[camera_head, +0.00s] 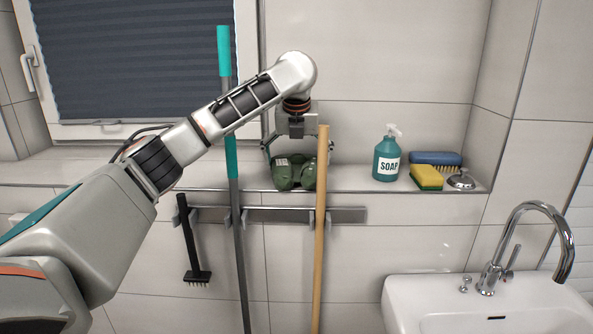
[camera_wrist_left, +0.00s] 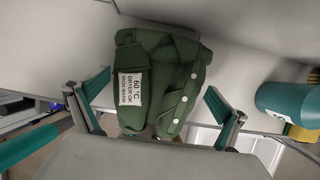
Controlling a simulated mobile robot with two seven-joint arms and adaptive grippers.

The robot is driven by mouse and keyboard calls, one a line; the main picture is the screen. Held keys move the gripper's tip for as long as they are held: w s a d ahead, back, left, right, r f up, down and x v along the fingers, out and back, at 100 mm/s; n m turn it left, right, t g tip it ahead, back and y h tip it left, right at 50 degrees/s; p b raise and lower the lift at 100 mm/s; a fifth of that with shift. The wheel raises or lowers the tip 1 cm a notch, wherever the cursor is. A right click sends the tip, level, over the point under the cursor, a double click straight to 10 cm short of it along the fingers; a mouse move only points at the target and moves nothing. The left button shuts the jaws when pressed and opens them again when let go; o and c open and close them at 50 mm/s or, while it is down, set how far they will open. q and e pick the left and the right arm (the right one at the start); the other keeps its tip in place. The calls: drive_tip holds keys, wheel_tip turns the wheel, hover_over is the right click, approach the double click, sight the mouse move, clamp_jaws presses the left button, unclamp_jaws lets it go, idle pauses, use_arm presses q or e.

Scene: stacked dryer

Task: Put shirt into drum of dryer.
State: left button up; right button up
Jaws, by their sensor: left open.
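The shirt (camera_head: 284,177) is a folded dark green bundle on the tiled ledge (camera_head: 350,186) behind the rail. In the left wrist view the shirt (camera_wrist_left: 165,80) shows a white care label and pale buttons. My left gripper (camera_head: 299,155) points down just above the shirt, its fingers open on either side of it. In the left wrist view the gripper (camera_wrist_left: 157,100) has teal finger pads on both sides of the shirt, apart from it. The dryer and its drum are not in view. My right gripper is not in view.
A wooden pole (camera_head: 321,230) stands in front of the shirt's right part. A teal-and-grey pole (camera_head: 234,200) and a black brush (camera_head: 190,240) hang at left. A soap bottle (camera_head: 386,160), sponges (camera_head: 427,177) and a sink (camera_head: 480,295) are at right.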

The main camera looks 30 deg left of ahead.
use_arm(q)
drive_tip(key=shift+c, duration=0.4)
drive_tip(key=c, duration=1)
drive_tip(key=shift+c, duration=0.9)
